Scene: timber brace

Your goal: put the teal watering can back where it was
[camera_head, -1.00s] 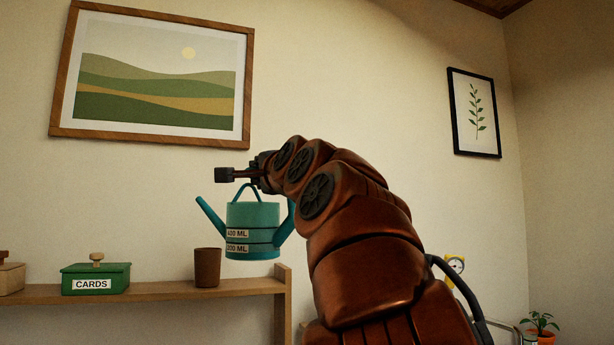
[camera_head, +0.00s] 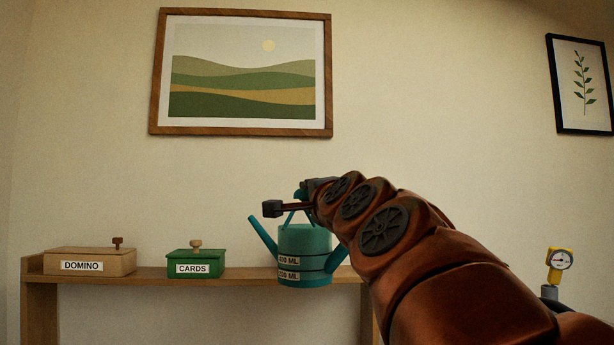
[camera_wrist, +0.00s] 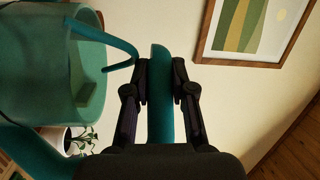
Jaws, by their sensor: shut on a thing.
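The teal watering can (camera_head: 304,242) hangs upright from my gripper (camera_head: 309,190) in the head view, in front of the right part of the wooden shelf. Its lower labelled bands overlap the shelf edge in the picture; I cannot tell whether it touches the shelf. In the wrist view, my gripper (camera_wrist: 160,80) is shut on a teal handle part of the can, and the can's open body (camera_wrist: 85,75) shows at the left. The brown cup is not visible now.
The wooden shelf (camera_head: 150,275) bears a DOMINO box (camera_head: 90,262) and a green CARDS box (camera_head: 196,263) left of the can. A gap lies between the CARDS box and the can. A yellow gauge (camera_head: 559,262) stands at right. A potted plant (camera_wrist: 60,140) shows in the wrist view.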

